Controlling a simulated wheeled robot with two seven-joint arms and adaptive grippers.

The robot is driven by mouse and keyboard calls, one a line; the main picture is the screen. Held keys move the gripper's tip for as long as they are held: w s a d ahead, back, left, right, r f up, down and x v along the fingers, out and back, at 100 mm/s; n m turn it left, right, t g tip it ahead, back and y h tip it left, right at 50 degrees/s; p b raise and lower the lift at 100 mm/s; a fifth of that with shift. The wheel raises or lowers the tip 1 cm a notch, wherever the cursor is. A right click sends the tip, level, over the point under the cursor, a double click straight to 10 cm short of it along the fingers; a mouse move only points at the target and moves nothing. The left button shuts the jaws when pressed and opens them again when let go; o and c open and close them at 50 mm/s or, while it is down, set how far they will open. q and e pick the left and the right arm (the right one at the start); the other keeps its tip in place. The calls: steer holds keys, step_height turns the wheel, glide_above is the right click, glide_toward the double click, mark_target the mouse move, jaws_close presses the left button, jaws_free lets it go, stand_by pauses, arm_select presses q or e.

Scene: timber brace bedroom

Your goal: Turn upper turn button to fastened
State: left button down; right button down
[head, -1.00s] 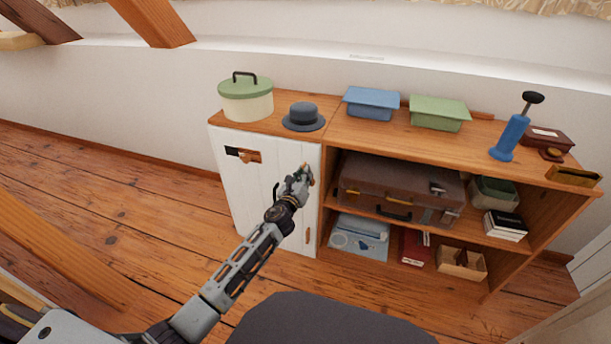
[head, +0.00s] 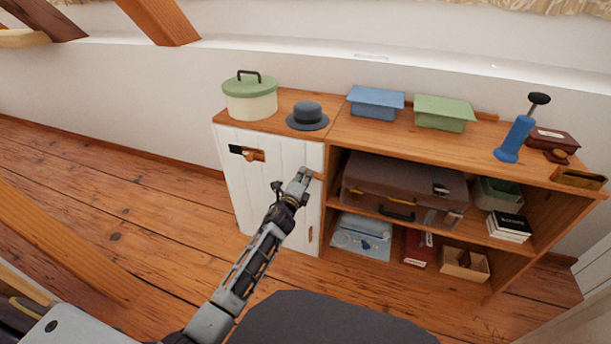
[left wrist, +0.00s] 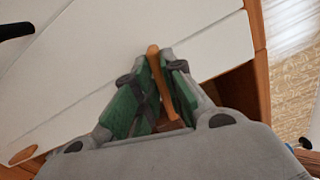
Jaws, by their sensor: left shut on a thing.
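The white plank door (head: 265,185) of the low wooden cabinet fills the cabinet's left bay and looks closed. My left gripper (head: 305,173) is at the door's upper right edge. In the left wrist view my left gripper (left wrist: 160,80) has its green-padded fingers shut on the upper turn button (left wrist: 155,66), a slim wooden piece. In the head view the gripper mostly hides that button, so its exact angle is hard to tell. A lower wooden turn button (head: 309,234) shows near the door's lower right edge, standing roughly upright. My right gripper is not in view.
A black and wooden latch (head: 246,153) is on the door's upper left. A green-lidded pot (head: 250,98) and a grey hat (head: 307,116) stand on top. The open shelves to the right hold a brown suitcase (head: 405,185). Floor left of the cabinet is clear.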

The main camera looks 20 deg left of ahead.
arm_select(q)
steer(key=n, duration=0.2)
steer(key=shift+f+n, duration=0.25)
steer(key=shift+n, duration=0.05)
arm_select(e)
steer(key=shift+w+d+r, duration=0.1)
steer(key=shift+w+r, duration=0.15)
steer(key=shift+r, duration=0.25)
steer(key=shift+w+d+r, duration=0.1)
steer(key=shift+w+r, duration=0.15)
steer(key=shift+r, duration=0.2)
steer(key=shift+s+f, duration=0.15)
arm_select(q)
steer(key=c, duration=1.5)
jaws_free()
steer(key=shift+a, duration=0.1)
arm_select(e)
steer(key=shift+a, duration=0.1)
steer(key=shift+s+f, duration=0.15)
arm_select(q)
steer(key=shift+s, duration=0.2)
